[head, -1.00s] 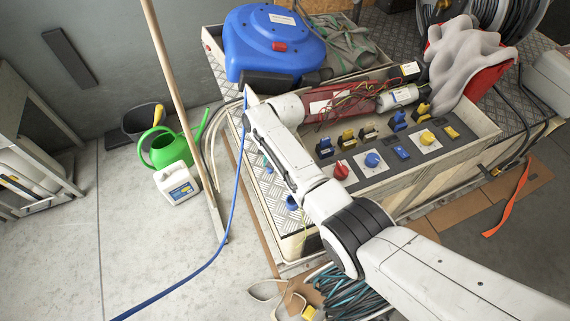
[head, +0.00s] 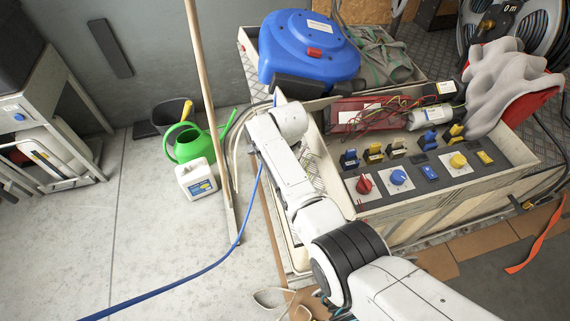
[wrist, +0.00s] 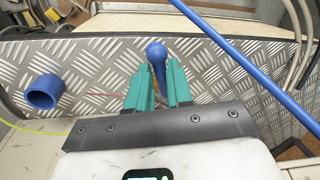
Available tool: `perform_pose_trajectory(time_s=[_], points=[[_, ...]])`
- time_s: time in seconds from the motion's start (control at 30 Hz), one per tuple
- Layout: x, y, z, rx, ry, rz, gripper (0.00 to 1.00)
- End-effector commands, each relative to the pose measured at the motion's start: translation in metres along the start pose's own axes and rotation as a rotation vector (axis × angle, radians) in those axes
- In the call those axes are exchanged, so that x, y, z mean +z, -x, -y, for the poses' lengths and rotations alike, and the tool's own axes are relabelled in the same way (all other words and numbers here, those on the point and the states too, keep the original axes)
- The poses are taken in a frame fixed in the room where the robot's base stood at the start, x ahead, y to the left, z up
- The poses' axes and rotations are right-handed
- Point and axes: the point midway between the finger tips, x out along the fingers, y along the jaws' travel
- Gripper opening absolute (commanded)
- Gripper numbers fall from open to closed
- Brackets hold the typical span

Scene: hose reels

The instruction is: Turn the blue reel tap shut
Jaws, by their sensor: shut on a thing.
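The blue hose reel (head: 310,48) sits on the far left of the bench, with a red button on its casing. In the wrist view, a blue tap lever (wrist: 156,54) with a round ball end stands in front of a diamond-plate panel (wrist: 95,62). My gripper (wrist: 158,75) has teal fingers on either side of the lever, shut on it below its ball end. The lever's base is hidden behind the fingers. In the head view, my arm hides the lever and the fingertips.
A blue hose (wrist: 245,65) crosses the right of the wrist view, apart from the fingers. A hollow blue cylinder (wrist: 45,92) is at left. A wooden pole (head: 203,95), green watering can (head: 188,142) and white jug (head: 197,180) stand left of my arm.

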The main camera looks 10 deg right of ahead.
Motion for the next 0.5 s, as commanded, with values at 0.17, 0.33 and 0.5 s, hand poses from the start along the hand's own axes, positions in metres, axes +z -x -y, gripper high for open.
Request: perform_pose_trajectory(time_s=[0.17,0.33,0.5], points=[[0.006,-0.007,0.004,0.003,-0.113,-0.014,0.00],[0.006,-0.006,0.009,0.001,-0.191,-0.029,0.00],[0.006,-0.006,0.011,0.002,-0.237,-0.039,0.00]])
